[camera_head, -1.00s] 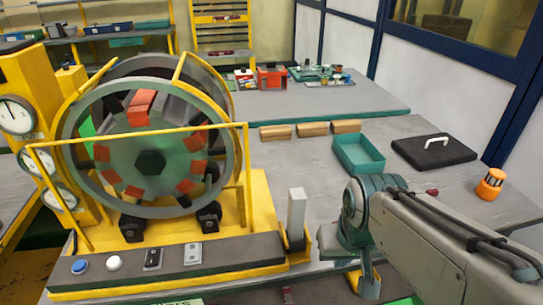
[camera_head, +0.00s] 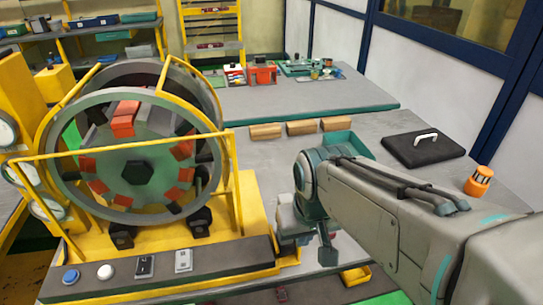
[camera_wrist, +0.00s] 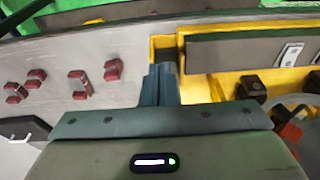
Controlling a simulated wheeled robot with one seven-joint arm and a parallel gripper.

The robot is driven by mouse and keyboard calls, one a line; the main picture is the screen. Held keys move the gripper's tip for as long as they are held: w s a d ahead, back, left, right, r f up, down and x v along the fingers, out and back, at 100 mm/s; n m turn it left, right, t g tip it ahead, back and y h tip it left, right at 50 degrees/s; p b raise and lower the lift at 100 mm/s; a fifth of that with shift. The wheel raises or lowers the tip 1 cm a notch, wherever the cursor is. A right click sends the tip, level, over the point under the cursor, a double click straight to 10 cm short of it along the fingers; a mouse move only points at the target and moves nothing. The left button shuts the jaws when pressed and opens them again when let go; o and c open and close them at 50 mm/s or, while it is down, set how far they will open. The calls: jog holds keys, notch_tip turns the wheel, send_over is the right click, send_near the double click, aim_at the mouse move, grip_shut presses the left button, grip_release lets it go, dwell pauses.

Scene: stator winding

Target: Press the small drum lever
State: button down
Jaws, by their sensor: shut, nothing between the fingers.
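The drum (camera_head: 138,172) stands in its yellow frame at the left of the head view, with red blocks around a green face. My gripper (camera_head: 326,256) is right of the frame's dark switch panel. In the wrist view my gripper (camera_wrist: 160,85) has its fingers together and empty, beside a yellow bracket (camera_wrist: 190,36) at the panel's end. The grey upright lever is hidden behind my wrist in the head view. I cannot make it out in the wrist view, nor tell whether the fingers touch it.
The switch panel (camera_head: 165,272) carries blue and white buttons and two switches. Several red pieces (camera_wrist: 79,83) lie on the bench. Wooden blocks (camera_head: 300,128), a teal tray (camera_head: 345,140), a black lid (camera_head: 425,148) and an orange lantern (camera_head: 479,181) stand farther right.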

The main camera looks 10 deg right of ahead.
notch_tip(320, 180, up, 7)
jog(key=w+p, duration=0.2)
jog(key=p, duration=0.2)
jog(key=w+r+g, duration=0.2)
jog(key=w, duration=0.6)
jog(key=w+r+g, duration=0.2)
jog(key=w+g, duration=0.1)
jog(key=w, duration=0.6)
jog(key=shift+w+a+r, duration=0.25)
jog(key=shift+w+r, duration=0.05)
jog(key=shift+r, duration=0.05)
jog(key=s+f+p, duration=0.1)
jog(key=s+f, duration=0.5)
jog(key=f, duration=0.3)
jog(key=shift+s+f+p, duration=0.25)
jog(key=shift+f+p, duration=0.1)
jog(key=shift+d, duration=0.1)
